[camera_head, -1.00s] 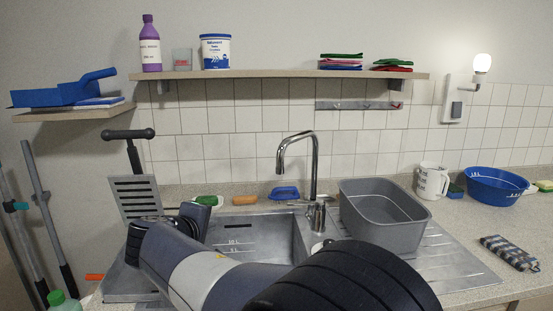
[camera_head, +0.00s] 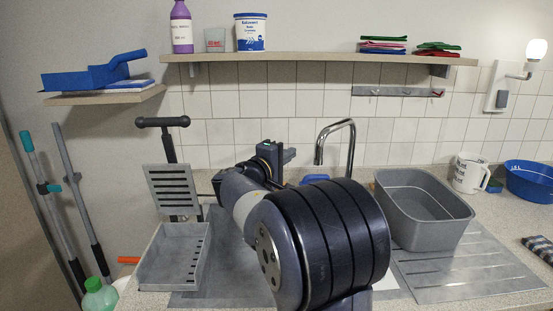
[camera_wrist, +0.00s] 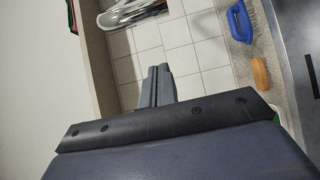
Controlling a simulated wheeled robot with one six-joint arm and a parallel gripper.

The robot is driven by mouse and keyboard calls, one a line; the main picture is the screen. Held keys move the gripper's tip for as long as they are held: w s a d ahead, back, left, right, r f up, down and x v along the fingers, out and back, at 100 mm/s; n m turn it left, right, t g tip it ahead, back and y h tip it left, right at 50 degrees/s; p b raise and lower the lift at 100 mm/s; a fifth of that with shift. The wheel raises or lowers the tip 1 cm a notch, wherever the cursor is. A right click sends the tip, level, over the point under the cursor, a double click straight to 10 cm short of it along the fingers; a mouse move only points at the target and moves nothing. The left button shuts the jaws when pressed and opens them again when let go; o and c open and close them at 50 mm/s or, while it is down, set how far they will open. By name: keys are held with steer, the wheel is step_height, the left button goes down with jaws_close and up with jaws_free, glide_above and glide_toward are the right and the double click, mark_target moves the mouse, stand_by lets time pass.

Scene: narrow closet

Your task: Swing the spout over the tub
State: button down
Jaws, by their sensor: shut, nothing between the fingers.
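The chrome spout (camera_head: 351,150) rises behind the sink and curves over to the left, its open end pointing down. That end is left of the grey tub (camera_head: 465,214), not above it. The tub stands on the ribbed drainer, and its inside looks empty. My gripper (camera_head: 289,154) is shut and empty, left of the spout and apart from it in the head view. In the wrist view my gripper's fingers (camera_wrist: 160,86) are together, and the curved chrome spout (camera_wrist: 130,13) shows at the top edge. My arm hides most of the sink and the tap's base.
A shelf (camera_head: 320,58) with a purple bottle, a white bucket and cloths runs above. A slotted grey rack (camera_head: 174,191) stands left of my arm. A blue brush (camera_wrist: 239,22) and an orange brush (camera_wrist: 260,72) lie along the wall. A white jug (camera_head: 468,173) is right of the tub.

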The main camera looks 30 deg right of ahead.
steer(key=s+d, duration=0.3)
stand_by(0.5)
steer(key=s+d+n+t+y+b, duration=0.45)
steer(key=s+d+b, duration=0.55)
steer(key=s+d, duration=0.3)
steer(key=s+d+n+t+y+p, duration=0.2)
steer(key=d+n+t+y+p, duration=0.2)
steer(key=d+p, duration=1)
steer(key=shift+d+y, duration=0.95)
steer(key=shift+d, duration=1.5)
